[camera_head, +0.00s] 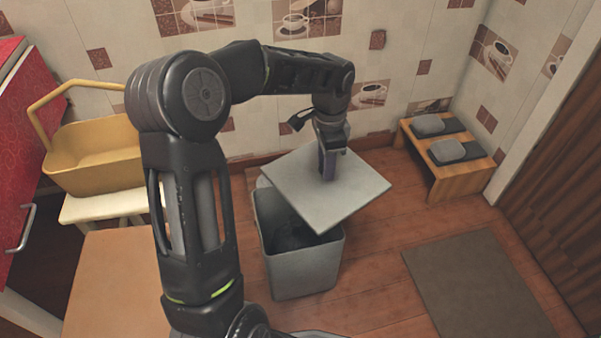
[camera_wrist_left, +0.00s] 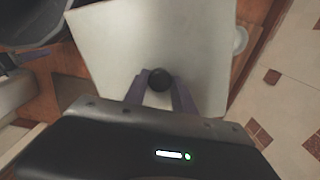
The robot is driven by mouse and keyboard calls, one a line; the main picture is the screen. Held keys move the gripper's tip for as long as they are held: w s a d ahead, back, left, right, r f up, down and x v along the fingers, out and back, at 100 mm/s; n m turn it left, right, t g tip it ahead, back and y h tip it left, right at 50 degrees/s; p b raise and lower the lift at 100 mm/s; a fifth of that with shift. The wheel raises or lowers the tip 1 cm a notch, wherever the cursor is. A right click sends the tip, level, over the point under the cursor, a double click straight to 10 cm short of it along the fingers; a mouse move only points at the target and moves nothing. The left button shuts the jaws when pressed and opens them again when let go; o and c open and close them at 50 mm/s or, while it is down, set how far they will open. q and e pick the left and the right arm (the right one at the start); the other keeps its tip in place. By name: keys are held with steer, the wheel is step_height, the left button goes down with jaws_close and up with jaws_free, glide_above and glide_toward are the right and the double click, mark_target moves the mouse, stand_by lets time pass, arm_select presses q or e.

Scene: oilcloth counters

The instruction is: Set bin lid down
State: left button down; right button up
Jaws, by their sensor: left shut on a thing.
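The bin lid (camera_head: 308,196) is a flat, light grey square plate in the head view. It is held above and behind the open bin, overlapping its back right rim. The grey bin (camera_head: 300,270) stands on the floor, with something dark inside. My left gripper (camera_head: 328,172) is shut on the lid's knob from above. In the left wrist view the fingers close around the round black knob (camera_wrist_left: 160,79) on the pale lid (camera_wrist_left: 120,50). The bin's dark opening (camera_wrist_left: 35,22) shows at the top left there.
A yellow basket (camera_head: 95,155) sits on a pale stool (camera_head: 100,207) at the left. A wooden bench (camera_head: 458,182) with grey slippers stands at the back right. A brown mat (camera_head: 475,285) lies on the floor at the right. Bare floor (camera_head: 380,235) lies between bin and mat.

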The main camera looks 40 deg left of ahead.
arm_select(q)
steer(key=w+d+r+n, duration=0.2)
steer(key=d+r+n, duration=0.2)
steer(key=d, duration=0.2)
steer(key=w+d+r+n, duration=0.2)
steer(key=d+r+n, duration=0.1)
steer(key=d, duration=0.3)
steer(key=shift+w+d+r+n, duration=0.3)
steer(key=shift+d+r+n, duration=0.1)
steer(key=shift+r, duration=0.35)
